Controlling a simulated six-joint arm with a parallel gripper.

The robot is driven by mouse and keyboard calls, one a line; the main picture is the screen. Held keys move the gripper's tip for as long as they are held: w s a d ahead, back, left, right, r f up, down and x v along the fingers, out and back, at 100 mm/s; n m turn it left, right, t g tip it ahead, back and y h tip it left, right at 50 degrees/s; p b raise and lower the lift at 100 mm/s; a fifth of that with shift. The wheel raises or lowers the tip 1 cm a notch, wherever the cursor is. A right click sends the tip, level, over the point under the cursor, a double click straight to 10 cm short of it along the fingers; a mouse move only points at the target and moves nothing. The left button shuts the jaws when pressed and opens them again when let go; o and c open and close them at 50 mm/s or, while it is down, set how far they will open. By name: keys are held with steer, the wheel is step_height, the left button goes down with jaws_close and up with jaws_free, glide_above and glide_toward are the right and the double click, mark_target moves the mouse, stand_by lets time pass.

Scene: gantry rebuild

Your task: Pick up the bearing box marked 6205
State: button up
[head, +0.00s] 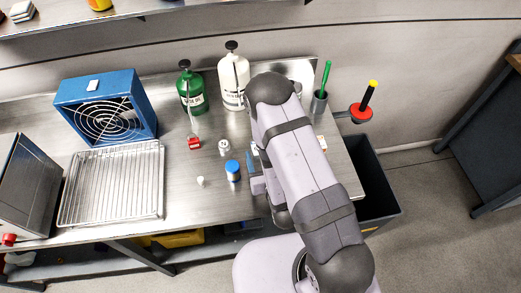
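I cannot make out a bearing box marked 6205; no such marking is readable. A small blue-grey item (251,161) shows partly at the left edge of my arm, too covered to identify. A small white and orange item (322,142) shows at the right edge of my arm, also too small to identify. My arm is raised over the bench and covers part of it. Lavender wrist parts show low at its left side, but I see no fingertips of my gripper.
The steel bench (190,205) also holds a blue fan unit (104,107), a wire rack (115,185), a green bottle (192,92), a white bottle (234,82), a blue-capped jar (233,171) and a cup (318,103). A dark bin (375,185) stands right of the bench.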

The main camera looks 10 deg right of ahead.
steer(key=shift+b+x, duration=1.5)
steer(key=shift+b, duration=0.5)
steer(key=shift+b+x, duration=0.65)
steer(key=shift+x, duration=0.45)
steer(key=shift+r, duration=0.1)
steer(key=c, duration=1.2)
